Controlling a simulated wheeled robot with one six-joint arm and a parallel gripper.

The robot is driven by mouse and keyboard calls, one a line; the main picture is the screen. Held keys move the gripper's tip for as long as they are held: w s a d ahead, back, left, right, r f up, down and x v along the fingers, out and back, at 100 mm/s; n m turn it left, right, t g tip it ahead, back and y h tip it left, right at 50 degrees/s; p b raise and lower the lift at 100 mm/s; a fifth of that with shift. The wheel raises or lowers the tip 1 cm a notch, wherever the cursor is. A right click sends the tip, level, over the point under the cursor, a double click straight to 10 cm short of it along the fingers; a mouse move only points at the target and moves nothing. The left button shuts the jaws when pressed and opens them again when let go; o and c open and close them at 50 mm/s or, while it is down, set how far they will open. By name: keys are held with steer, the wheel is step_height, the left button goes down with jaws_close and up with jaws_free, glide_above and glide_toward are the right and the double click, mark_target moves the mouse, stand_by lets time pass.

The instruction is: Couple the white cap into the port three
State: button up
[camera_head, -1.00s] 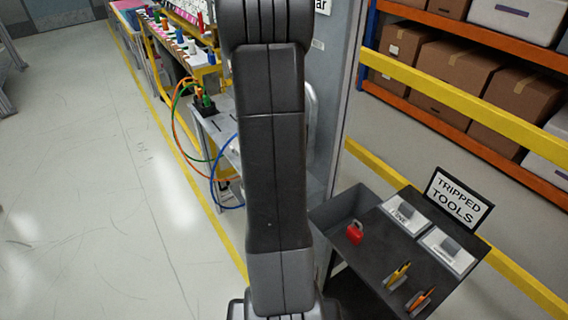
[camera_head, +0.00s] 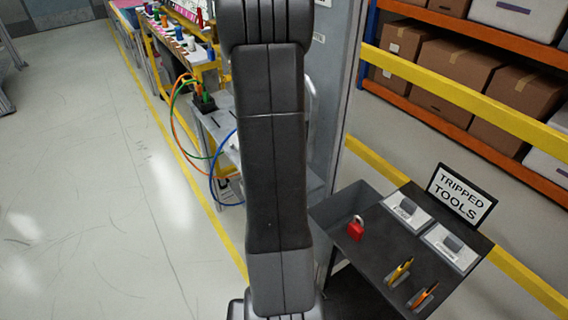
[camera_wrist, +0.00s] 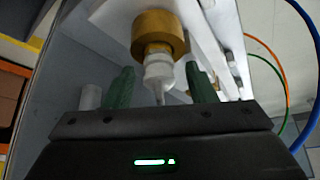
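In the wrist view, a white piece (camera_wrist: 158,72), which looks like the white cap, meets a brass-coloured round fitting (camera_wrist: 158,34) on a white panel. I cannot tell how deeply it is seated or which port number this is. My gripper (camera_wrist: 161,74) has two green fingers standing apart, one on each side of the white piece. Gaps show between the fingers and the piece, so it looks open. In the head view, my arm hides the gripper, the cap and the port.
A grey tool cart (camera_head: 335,212) with a "TRIPPED TOOLS" sign (camera_head: 460,195) and a red padlock-like item (camera_head: 355,228) stands at right. Blue cable (camera_head: 212,185) loops beside the bench. Shelving with boxes (camera_head: 445,72) lies behind a yellow rail. The left floor is clear.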

steer(key=shift+r, duration=0.1)
steer(key=p+v, duration=0.8)
steer(key=v, duration=0.5)
steer(key=shift+s+r, duration=0.2)
steer(key=shift+r, duration=0.05)
